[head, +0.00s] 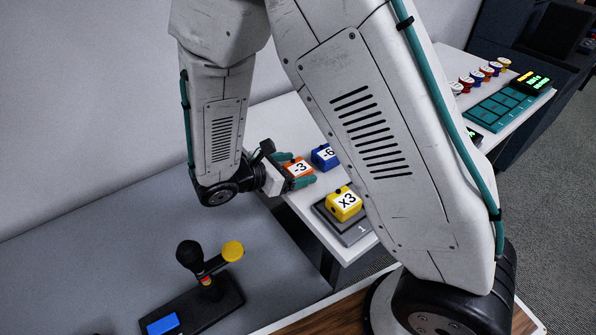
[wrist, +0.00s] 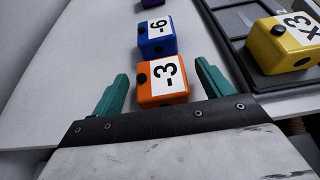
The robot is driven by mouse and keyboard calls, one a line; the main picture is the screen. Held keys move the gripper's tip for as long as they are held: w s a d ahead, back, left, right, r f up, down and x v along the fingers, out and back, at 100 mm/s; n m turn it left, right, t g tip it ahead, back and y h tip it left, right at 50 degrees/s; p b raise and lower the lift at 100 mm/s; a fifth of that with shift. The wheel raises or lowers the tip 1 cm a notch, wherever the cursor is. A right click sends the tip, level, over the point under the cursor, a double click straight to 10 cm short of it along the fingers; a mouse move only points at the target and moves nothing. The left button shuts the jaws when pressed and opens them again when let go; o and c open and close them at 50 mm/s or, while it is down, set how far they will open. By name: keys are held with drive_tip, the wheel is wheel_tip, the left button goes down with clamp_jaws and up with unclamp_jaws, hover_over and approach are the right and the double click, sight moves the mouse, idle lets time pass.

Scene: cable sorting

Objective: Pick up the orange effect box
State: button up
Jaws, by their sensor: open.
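The orange effect box (head: 299,168) is marked -3 and sits on the white table near its left edge. It also shows in the wrist view (wrist: 163,88), upright with its label facing up. My gripper (head: 292,174) is open around it, and in the wrist view the teal fingers (wrist: 163,88) stand one on each side of the box. Gaps show between the box and both fingers, with the right finger a little apart from it. The near lower part of the box is hidden behind the dark gripper base.
A blue box marked -6 (wrist: 157,38) stands just behind the orange one. A yellow box marked x3 (head: 344,203) sits on a dark tray (head: 352,233) to the right. A purple thing (wrist: 152,3) shows at the top. White table is clear to the left.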

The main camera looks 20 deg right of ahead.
drive_tip(key=shift+d+f, duration=0.2)
drive_tip(key=shift+d, duration=0.35)
drive_tip(key=c, duration=1.1)
drive_tip(key=shift+c, duration=0.2)
